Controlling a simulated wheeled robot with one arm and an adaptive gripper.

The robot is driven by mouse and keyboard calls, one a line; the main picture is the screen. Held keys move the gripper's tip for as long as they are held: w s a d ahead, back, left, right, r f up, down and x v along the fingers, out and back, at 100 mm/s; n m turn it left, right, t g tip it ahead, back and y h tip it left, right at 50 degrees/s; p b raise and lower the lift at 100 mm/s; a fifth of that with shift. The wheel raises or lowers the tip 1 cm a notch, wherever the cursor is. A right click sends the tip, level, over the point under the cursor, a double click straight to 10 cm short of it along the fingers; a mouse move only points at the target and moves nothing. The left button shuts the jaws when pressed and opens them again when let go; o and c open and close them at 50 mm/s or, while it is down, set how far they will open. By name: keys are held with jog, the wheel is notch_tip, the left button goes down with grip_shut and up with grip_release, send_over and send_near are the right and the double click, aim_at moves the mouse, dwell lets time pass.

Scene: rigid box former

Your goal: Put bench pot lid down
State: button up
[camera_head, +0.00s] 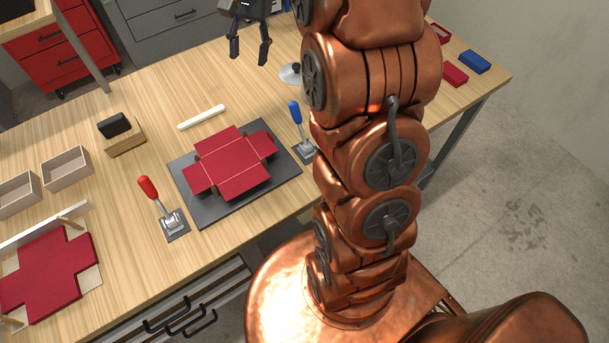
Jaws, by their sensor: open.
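My gripper (249,51) is at the top of the picture over the back of the bench, fingers apart and pointing down, with nothing seen between them. A pale metallic round disc with a small raised part (290,73), which looks like the pot lid, lies on the wooden bench (150,90) just right of and below the gripper in the picture. The gripper is apart from it. My copper arm hides the bench to the right of the disc. I cannot make out a pot.
A red cross-shaped box blank (230,160) sits on a dark plate (197,207) between a red-handled clamp (170,220) and a blue-handled clamp (303,147). A white stick (201,117), a black-topped wooden block (122,142) and open trays (66,178) stand left. Red and blue boxes (474,62) lie far right.

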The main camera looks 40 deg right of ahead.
jog(key=s+a+f+n+h, duration=0.1)
jog(key=s+a+f+n, duration=0.2)
jog(key=s, duration=1.2)
jog(key=s+a+f+n+g+h, duration=0.1)
jog(key=s+a+f+n, duration=0.2)
jog(key=s, duration=1.2)
jog(key=shift+s+a+n+h, duration=0.4)
jog(key=shift+a+n, duration=0.95)
jog(key=shift+n, duration=0.95)
jog(key=shift+c, duration=0.3)
